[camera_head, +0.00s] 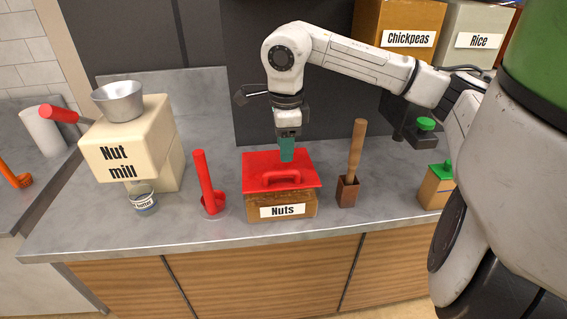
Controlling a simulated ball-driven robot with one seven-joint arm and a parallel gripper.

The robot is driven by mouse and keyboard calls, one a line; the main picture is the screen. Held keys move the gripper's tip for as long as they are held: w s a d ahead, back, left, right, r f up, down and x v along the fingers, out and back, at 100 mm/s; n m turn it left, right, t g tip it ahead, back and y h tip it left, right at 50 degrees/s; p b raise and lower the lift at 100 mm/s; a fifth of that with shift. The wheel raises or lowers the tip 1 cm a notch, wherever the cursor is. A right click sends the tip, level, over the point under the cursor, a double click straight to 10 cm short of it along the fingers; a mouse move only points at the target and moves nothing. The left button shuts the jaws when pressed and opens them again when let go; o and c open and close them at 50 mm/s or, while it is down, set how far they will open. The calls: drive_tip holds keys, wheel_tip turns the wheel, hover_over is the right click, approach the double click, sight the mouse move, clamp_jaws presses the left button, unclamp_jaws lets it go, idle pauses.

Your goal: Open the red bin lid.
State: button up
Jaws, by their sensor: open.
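A wooden bin labelled "Nuts" (250,205) stands on the grey counter near its front edge. Its red lid (305,176) lies flat on top, closed, with a red arched handle (281,177) facing me. My gripper (287,158) points down over the back part of the lid, behind the handle. It holds nothing that I can see. Its teal fingers overlap one another in this view, so the gap between them is hidden. I cannot tell whether the fingertips touch the lid.
A red scoop (206,185) stands left of the bin, with the nut mill (130,150) and a jar (144,200) further left. A wooden-handled tool (357,150) stands in a brown holder (347,191) on the right. A green-topped box (436,187) is further right. A dark panel rises behind.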

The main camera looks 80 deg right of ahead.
sight(284, 171)
drive_tip(key=f, duration=0.2)
drive_tip(key=f+p, duration=0.1)
drive_tip(key=f, duration=0.4)
drive_tip(key=shift+w+d+f, duration=0.1)
drive_tip(key=shift+w+d, duration=0.05)
drive_tip(key=shift+d, duration=0.15)
clamp_jaws()
idle(0.4)
